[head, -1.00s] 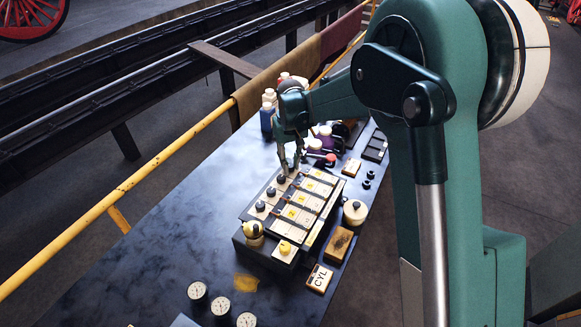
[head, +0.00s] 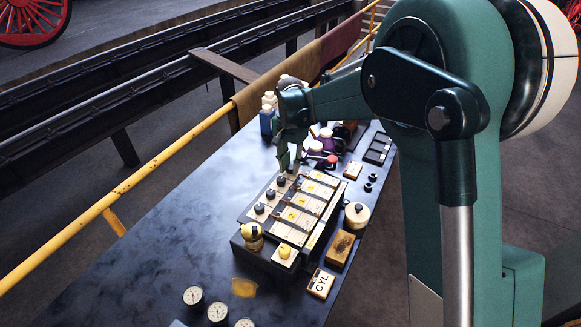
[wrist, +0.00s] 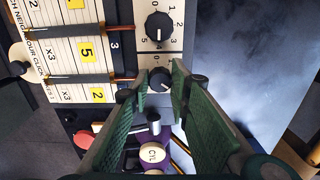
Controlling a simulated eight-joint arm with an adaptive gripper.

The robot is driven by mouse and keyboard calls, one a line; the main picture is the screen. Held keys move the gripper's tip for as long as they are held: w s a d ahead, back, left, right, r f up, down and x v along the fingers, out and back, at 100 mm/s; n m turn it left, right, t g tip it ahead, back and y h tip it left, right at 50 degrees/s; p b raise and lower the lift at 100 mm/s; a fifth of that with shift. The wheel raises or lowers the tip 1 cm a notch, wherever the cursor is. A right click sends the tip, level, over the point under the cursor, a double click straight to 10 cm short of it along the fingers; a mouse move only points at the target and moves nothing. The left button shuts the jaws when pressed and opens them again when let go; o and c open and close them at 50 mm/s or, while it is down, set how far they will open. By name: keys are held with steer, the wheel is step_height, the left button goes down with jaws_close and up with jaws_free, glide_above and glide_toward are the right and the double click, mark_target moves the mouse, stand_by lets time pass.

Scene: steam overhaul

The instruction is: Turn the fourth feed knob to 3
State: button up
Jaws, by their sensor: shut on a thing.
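The feed box (head: 300,217) stands on the dark table with a row of black knobs along its left side. In the wrist view the end knob (wrist: 158,80), the farthest in the row from my body, sits between my fingertips. My gripper (head: 290,163) reaches down onto that far end; its green fingers also fill the wrist view (wrist: 163,76) and are shut on this knob. Its pointer setting is mostly hidden by the fingers. The neighbouring knob (wrist: 158,27) is clear of the fingers, and its white mark points about at 4.
Bottles (head: 267,118) and purple pots with a red-topped item stand behind the box. A round cream pot (head: 356,214), a wooden block (head: 341,248) and a CYL block (head: 320,283) stand to its right. Gauges (head: 217,312) lie in front. The table's left is clear.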

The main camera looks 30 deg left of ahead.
mark_target(291, 167)
steer(key=shift+m, duration=0.6)
steer(key=o, duration=0.9)
steer(key=shift+r, duration=0.1)
steer(key=shift+r, duration=5.9)
steer(key=shift+d, duration=0.1)
